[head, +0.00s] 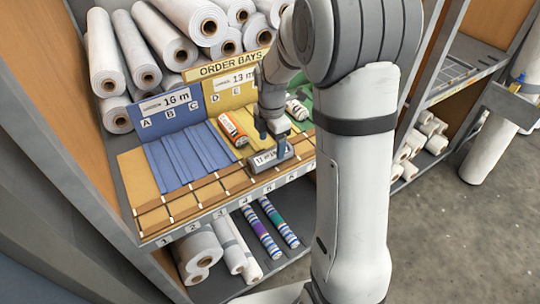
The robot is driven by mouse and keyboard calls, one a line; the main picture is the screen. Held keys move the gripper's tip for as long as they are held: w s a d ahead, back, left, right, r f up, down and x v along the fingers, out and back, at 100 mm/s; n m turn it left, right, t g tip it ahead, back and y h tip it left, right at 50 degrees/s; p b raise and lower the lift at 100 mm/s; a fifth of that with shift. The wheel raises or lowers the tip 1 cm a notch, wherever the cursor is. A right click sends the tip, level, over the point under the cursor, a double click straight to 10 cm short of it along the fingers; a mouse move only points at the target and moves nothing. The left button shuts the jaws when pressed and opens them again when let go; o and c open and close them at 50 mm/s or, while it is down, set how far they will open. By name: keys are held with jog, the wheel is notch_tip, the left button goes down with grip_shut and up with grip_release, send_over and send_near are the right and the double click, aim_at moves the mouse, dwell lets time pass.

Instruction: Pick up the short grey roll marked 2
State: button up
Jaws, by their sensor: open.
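My gripper (276,147) points down over the front of the bay shelf, below my grey wrist. It sits at or just above a small grey block-like piece (263,161) with a pale marked label. I cannot tell whether they touch. No short grey roll with a readable 2 can be made out. A short white roll with dark bands (297,110) lies to the right, partly hidden by my arm.
The blue bay (190,158) is empty. A wooden ledge with slots (152,218) runs along the numbered front edge (190,230). Long white rolls (146,55) are stacked behind. Below lie white rolls (199,250) and two striped rolls (262,236). My arm hides the right side.

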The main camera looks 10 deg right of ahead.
aim_at(270, 151)
notch_tip(270, 151, down, 4)
jog(key=shift+a+f+p, duration=0.1)
jog(key=shift+f+p, duration=0.15)
jog(key=shift+p, duration=0.2)
jog(key=shift+s, duration=0.1)
jog(key=c, duration=1.1)
